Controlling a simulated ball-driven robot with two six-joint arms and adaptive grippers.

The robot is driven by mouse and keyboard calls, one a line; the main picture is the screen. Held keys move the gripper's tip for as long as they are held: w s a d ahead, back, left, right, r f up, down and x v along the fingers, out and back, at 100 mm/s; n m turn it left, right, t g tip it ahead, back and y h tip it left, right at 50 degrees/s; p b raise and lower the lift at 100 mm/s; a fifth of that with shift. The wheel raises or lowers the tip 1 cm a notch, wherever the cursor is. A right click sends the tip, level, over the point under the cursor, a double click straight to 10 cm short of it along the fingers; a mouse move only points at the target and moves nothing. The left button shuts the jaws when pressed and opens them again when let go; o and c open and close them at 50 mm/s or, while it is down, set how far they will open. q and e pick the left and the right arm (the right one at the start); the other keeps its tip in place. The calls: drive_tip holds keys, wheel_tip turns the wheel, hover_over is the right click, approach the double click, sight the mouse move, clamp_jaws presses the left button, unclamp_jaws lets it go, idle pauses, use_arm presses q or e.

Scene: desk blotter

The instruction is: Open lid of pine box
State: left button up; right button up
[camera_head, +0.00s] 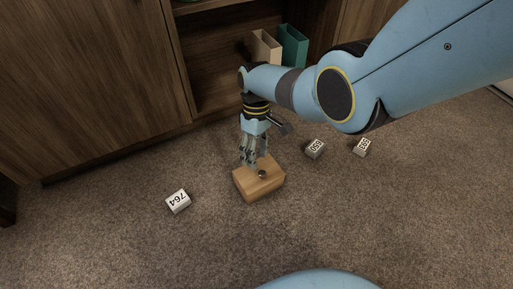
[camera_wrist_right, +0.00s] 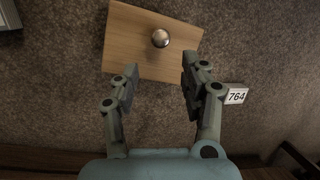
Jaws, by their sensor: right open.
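The pine box (camera_head: 258,184) sits on the carpet in the middle of the head view, with its lid down. A round dark metallic knob (camera_head: 262,173) stands on the lid. The right wrist view shows the wooden lid (camera_wrist_right: 135,45) and the shiny knob (camera_wrist_right: 160,38) from above. My right gripper (camera_head: 254,164) is above the back part of the box. In the wrist view its fingers (camera_wrist_right: 158,75) are spread apart and empty, and the knob lies beyond the fingertips. My left gripper is not in view.
A white block marked 764 (camera_head: 178,201) lies left of the box. Two more numbered blocks (camera_head: 315,149) (camera_head: 362,147) lie to the right. A wooden cabinet (camera_head: 90,80) stands behind, with beige (camera_head: 266,47) and teal (camera_head: 292,46) holders. Carpet before the box is clear.

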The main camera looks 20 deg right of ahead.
drive_tip(key=v, duration=1.2)
drive_tip(key=shift+s, duration=0.1)
